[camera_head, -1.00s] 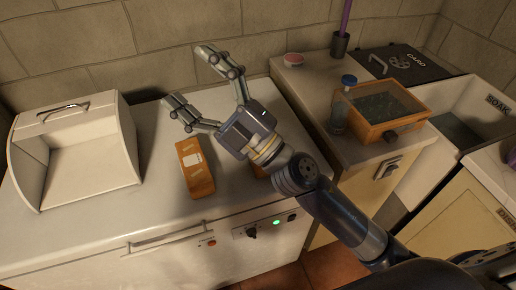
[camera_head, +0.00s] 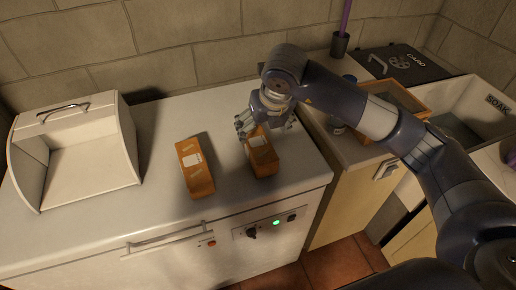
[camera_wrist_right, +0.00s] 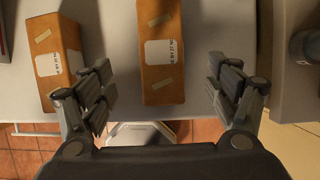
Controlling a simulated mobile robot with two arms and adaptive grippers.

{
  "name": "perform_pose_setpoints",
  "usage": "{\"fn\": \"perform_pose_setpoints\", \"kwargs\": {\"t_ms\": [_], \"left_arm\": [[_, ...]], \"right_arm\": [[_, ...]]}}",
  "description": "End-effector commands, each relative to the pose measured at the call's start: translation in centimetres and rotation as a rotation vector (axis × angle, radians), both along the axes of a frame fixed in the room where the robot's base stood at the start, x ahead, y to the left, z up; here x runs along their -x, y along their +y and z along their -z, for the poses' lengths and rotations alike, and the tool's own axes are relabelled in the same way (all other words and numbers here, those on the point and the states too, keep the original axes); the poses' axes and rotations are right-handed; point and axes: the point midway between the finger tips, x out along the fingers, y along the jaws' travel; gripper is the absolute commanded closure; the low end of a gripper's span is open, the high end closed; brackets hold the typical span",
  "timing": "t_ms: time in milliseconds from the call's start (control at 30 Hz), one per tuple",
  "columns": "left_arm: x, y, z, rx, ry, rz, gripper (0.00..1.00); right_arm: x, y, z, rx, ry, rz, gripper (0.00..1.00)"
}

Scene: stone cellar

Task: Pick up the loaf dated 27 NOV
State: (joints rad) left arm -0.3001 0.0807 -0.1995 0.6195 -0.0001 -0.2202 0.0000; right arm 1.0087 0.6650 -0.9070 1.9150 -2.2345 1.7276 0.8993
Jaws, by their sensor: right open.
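Two orange-brown loaves with white labels lie on the white counter. The left loaf (camera_head: 195,170) lies apart, and it also shows at the left of the right wrist view (camera_wrist_right: 58,75). The right loaf (camera_head: 264,161) is under my right gripper (camera_head: 267,127). In the right wrist view this loaf (camera_wrist_right: 161,50) is between the open fingers of my right gripper (camera_wrist_right: 162,92), with a gap on both sides. The label print is too small to read surely in either view. My left gripper is not in view.
A white open-fronted bin (camera_head: 80,155) stands at the left of the counter (camera_head: 100,215). To the right are an orange-rimmed box (camera_head: 418,105), partly behind my arm, a dark CARD panel (camera_head: 405,62) and a sink marked SOAK (camera_head: 485,105). Counter space left of the loaves is clear.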

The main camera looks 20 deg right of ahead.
Motion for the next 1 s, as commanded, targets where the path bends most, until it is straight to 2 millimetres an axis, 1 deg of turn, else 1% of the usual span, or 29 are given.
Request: {"fn": "perform_pose_setpoints", "kwargs": {"t_ms": [100, 300, 467, 567, 667, 700, 800, 900, 1000], "left_arm": [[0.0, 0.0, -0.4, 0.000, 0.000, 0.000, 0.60], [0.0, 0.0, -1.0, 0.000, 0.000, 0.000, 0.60], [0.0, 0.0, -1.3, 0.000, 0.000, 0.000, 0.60], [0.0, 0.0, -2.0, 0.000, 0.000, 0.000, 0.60], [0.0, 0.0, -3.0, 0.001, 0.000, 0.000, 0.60], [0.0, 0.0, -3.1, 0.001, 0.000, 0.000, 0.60], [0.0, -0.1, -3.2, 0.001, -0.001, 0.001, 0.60], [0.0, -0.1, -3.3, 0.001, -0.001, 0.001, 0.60], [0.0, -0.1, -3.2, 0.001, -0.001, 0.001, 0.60]], "right_arm": [[-0.5, -0.5, 1.2, 0.016, 0.005, 0.014, 0.18], [-1.7, -0.3, 4.0, 0.012, 0.004, 0.010, 0.18], [-2.1, -0.2, 5.1, 0.012, 0.004, 0.009, 0.18], [-2.4, -0.1, 6.0, 0.012, 0.005, 0.008, 0.18], [-2.9, 0.0, 7.5, 0.013, 0.006, 0.008, 0.18], [-3.1, 0.1, 8.2, 0.012, 0.007, 0.008, 0.18], [-3.6, 0.0, 9.3, 0.012, 0.004, 0.009, 0.18], [-3.9, 0.0, 9.8, 0.011, 0.002, 0.007, 0.18], [-3.9, 0.0, 9.9, 0.011, 0.001, 0.007, 0.18]]}}
